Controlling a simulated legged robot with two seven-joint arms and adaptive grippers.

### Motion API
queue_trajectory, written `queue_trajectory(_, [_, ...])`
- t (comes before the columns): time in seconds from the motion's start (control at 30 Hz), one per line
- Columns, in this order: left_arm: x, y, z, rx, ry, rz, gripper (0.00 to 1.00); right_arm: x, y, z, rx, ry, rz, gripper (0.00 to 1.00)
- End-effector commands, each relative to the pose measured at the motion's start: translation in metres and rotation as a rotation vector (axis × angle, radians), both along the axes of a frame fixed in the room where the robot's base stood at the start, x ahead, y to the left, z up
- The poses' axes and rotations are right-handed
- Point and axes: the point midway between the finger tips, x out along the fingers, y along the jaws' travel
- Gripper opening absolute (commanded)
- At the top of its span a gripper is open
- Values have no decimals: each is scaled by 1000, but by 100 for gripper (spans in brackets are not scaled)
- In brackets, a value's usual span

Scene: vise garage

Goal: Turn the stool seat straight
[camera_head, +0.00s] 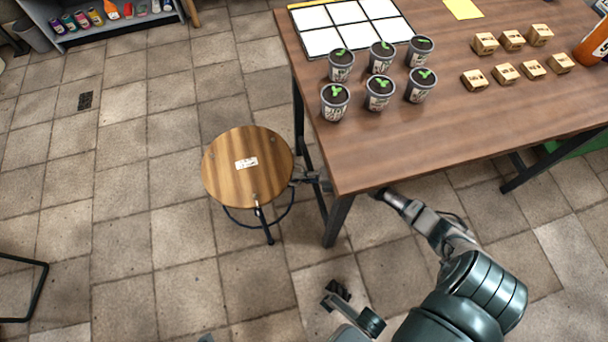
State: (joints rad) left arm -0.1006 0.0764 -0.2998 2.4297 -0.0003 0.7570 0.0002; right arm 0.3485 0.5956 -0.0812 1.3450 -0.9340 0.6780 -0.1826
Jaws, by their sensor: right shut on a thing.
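The stool (230,180) has a round wooden seat with a white label near its middle. It stands on the tiled floor, left of the table, on dark metal legs with a ring. My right arm reaches in from the lower right, passing behind the table's near corner. My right gripper (297,178) is at the seat's right edge, shut on the seat rim; its fingertips are small and partly hidden. Dark parts of my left gripper (340,291) show low in the middle, apart from the stool; their opening is unclear.
The wooden table (440,150) has its near corner and leg close to my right arm. It carries several potted seedlings (379,93), small boxes (505,73) and a white grid tray (322,40). A shelf (95,31) stands far left.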

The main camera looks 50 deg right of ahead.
Motion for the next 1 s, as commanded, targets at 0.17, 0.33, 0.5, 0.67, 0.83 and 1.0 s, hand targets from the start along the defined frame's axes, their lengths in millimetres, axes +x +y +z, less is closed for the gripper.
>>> queue_trajectory(0.17, [0, -1, -1, 1, 1, -1, 40, -2, 2, -3, 4, 5, 8, 18])
queue_trajectory(0.33, [3, -1, -2, 2, 3, -1, 40, -2, 2, -3, 3, 4, 7, 37])
queue_trajectory(0.5, [3, -1, -2, 2, 3, -1, 40, -2, 2, -2, 2, 3, 6, 37])
queue_trajectory(0.67, [0, 0, 0, 1, -1, 0, 40, -10, -5, -1, 1, 4, 5, 37])
queue_trajectory(0.83, [0, 0, 0, 1, -1, 0, 40, -37, -24, 5, 0, 7, 8, 37])
queue_trajectory(1.0, [0, 0, 0, 1, -1, 0, 40, -67, -47, 13, 1, 8, 6, 37])
